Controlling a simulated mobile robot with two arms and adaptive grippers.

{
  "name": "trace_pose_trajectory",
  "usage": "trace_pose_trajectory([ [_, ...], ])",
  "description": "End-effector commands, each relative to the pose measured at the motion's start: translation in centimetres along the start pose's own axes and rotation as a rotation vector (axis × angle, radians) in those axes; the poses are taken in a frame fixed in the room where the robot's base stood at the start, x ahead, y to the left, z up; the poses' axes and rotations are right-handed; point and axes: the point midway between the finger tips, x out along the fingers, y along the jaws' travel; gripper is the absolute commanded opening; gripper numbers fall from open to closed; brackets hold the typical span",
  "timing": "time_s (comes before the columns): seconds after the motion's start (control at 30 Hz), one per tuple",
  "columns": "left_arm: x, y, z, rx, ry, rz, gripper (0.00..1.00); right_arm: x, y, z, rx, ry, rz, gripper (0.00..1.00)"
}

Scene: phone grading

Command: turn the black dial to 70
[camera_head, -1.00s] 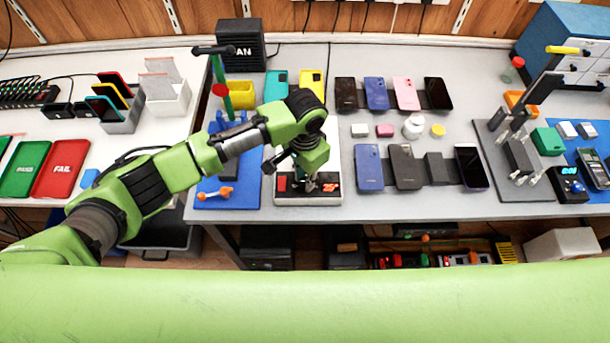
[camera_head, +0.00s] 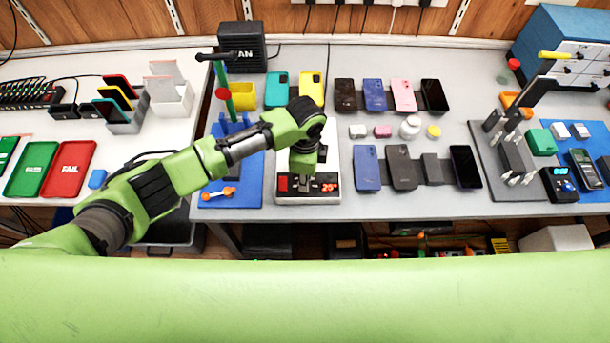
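A low white station with a black front panel (camera_head: 321,190) stands near the front edge of the bench. A red button (camera_head: 282,184) is at the panel's left and a small red lit display (camera_head: 330,187) at its right. The digits are too small to read surely. My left gripper (camera_head: 304,186) points down over the middle of this panel, between button and display. It hides the spot beneath it. I cannot make out the black dial, nor whether the fingers are open or touch it. My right gripper is not in view.
A blue mat (camera_head: 236,170) with an orange-tipped tool (camera_head: 218,192) lies left of the station. Right of it are rows of phones, including a blue one (camera_head: 367,168). A grey fixture plate (camera_head: 486,178) stands further right. Several small items lie between the phone rows.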

Motion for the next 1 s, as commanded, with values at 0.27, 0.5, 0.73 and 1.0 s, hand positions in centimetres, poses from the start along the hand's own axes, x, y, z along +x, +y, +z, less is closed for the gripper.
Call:
trace_pose_trajectory([
  [0.27, -0.10, -0.08, -0.07, 0.261, 0.002, -0.003, 0.00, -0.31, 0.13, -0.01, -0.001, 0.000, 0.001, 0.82],
  [0.5, -0.10, -0.12, -0.07, 0.477, 0.002, -0.004, 0.00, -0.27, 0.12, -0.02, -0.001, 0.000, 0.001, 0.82],
  [0.73, -0.09, -0.13, -0.06, 0.641, 0.001, -0.004, 0.00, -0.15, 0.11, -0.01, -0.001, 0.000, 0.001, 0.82],
  [1.0, -0.10, -0.09, -0.08, 0.753, 0.002, -0.003, 0.00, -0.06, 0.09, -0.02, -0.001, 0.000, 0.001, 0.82],
])
